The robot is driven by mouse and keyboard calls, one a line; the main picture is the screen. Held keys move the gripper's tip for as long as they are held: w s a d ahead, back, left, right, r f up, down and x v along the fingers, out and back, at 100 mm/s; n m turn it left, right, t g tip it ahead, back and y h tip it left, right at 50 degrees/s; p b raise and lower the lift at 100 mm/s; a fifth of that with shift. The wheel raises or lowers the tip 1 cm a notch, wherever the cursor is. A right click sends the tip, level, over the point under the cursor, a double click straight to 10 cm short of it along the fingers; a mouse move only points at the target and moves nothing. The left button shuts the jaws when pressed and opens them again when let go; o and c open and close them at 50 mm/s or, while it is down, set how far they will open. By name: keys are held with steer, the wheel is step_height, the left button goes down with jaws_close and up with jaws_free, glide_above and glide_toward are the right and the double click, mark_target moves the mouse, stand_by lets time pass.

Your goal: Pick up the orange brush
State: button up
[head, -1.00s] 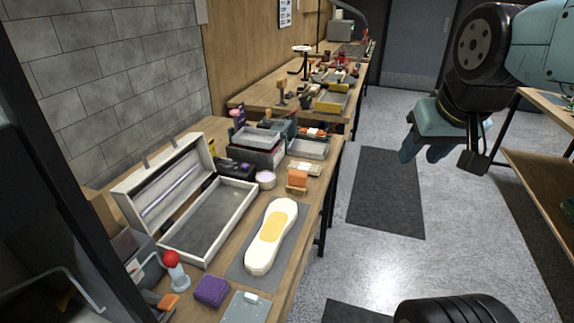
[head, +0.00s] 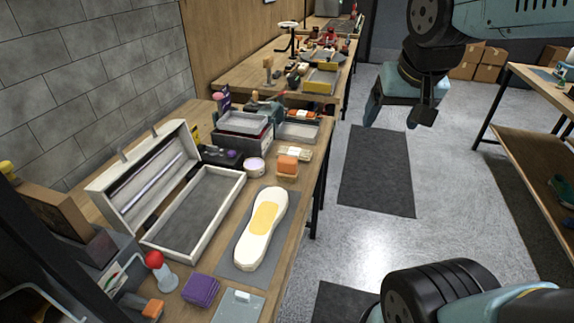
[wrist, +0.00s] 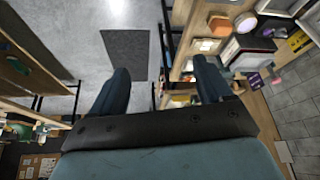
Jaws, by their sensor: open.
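An orange block with a wooden-looking base (head: 287,167) stands on the near bench, right of a small round tub. A smaller orange piece (head: 152,308) lies at the bench's near left end; I cannot tell from its shape which of the two is the brush. My gripper (head: 393,116) is open and empty, hanging over the floor to the right of the bench, well apart from both. In the wrist view its two blue fingers (wrist: 163,72) are spread, with floor and the bench edge beyond them. I cannot identify the brush clearly in the wrist view.
A cream shoe-shaped piece (head: 260,232) lies on a grey mat. An open white case (head: 228,214), a purple block (head: 201,290), a red-topped tool (head: 155,261) and grey trays (head: 298,132) crowd the bench. Another table (head: 537,84) stands right.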

steer(key=o, duration=0.3)
steer(key=shift+m+g+h, duration=0.4)
steer(key=shift+m, duration=0.4)
steer(key=w+a+f, duration=0.1)
steer(key=w+a, duration=0.1)
steer(key=w, duration=0.1)
steer(key=w+a+f, duration=0.2)
steer(key=w, duration=0.1)
steer(key=w+a+f, duration=0.2)
steer(key=w+a, duration=0.1)
steer(key=w, duration=0.1)
steer(key=shift+f, duration=0.1)
steer(key=m, duration=0.1)
glide_toward(287, 159)
steer(key=shift+h, duration=0.3)
steer(key=x, duration=0.4)
steer(key=a+x, duration=0.1)
steer(key=x, duration=0.2)
steer(key=shift+s+f, duration=0.1)
steer(key=shift+s, duration=0.15)
steer(key=shift+d+x, duration=0.1)
steer(key=shift+x, duration=1.4)
steer(key=shift+d+x, duration=0.15)
steer(key=shift+x, duration=1.35)
